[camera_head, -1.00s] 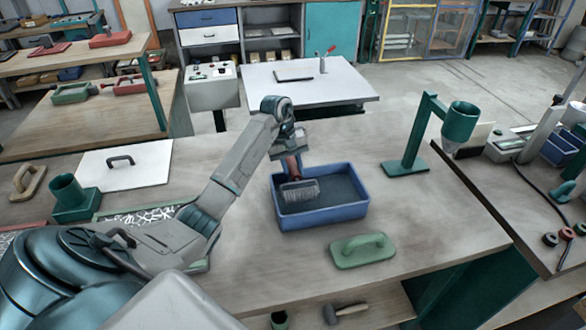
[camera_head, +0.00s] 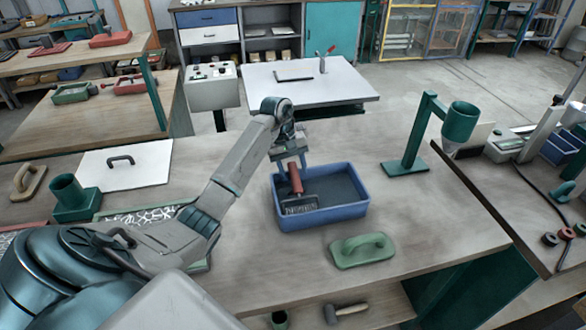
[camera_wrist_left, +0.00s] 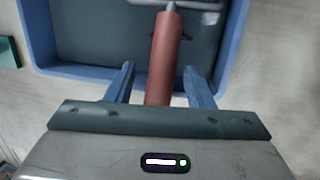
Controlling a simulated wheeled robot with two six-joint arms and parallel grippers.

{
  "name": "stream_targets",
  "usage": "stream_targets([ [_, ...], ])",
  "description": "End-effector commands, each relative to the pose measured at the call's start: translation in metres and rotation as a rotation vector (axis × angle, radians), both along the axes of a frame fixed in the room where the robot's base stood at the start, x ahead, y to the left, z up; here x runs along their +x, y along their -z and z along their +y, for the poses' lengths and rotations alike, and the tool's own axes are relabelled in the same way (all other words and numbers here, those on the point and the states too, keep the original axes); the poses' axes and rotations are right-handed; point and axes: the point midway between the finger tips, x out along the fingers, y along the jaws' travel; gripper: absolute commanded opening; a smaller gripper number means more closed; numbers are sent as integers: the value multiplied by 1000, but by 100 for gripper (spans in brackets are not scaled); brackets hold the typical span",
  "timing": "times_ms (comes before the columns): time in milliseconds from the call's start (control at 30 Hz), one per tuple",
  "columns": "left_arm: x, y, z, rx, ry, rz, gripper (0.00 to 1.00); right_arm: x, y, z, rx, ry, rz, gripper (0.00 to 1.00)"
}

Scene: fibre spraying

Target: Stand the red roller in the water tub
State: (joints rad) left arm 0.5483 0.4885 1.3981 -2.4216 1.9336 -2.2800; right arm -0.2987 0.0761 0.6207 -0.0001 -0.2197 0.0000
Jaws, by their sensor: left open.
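The red roller (camera_head: 296,186) stands in the blue water tub (camera_head: 345,212), with its grey roller head low inside near the tub's front left and its red handle rising, tilted, toward my gripper. My left gripper (camera_head: 290,158) is over the back left part of the tub, open, just above the handle. In the left wrist view the red handle (camera_wrist_left: 163,60) lies between the two spread blue fingers of my left gripper (camera_wrist_left: 159,80), with gaps on both sides. The tub's blue rim (camera_wrist_left: 240,50) also shows there. My right gripper is not in view.
A green float (camera_head: 362,250) lies in front of the tub. A green stand with a funnel cup (camera_head: 462,125) is at the right. A white board with a handle (camera_head: 125,165) and a green cup holder (camera_head: 70,195) are at the left. Table right of the tub is clear.

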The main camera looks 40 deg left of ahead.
Motion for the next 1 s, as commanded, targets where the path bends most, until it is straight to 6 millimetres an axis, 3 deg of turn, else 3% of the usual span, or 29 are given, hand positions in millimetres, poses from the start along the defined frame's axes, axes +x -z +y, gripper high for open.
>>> stream_targets([
  [33,0,-4,0,0,0,0,48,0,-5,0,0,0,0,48],
  [200,0,-21,7,2,0,-5,48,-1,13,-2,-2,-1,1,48],
  [333,-2,-59,13,2,-1,-3,48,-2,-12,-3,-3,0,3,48],
  [600,-4,-101,24,1,-1,0,48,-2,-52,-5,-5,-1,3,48],
  [800,-5,-118,29,0,0,0,48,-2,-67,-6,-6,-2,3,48],
  [1000,-5,-118,30,0,0,0,48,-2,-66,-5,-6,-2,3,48],
])
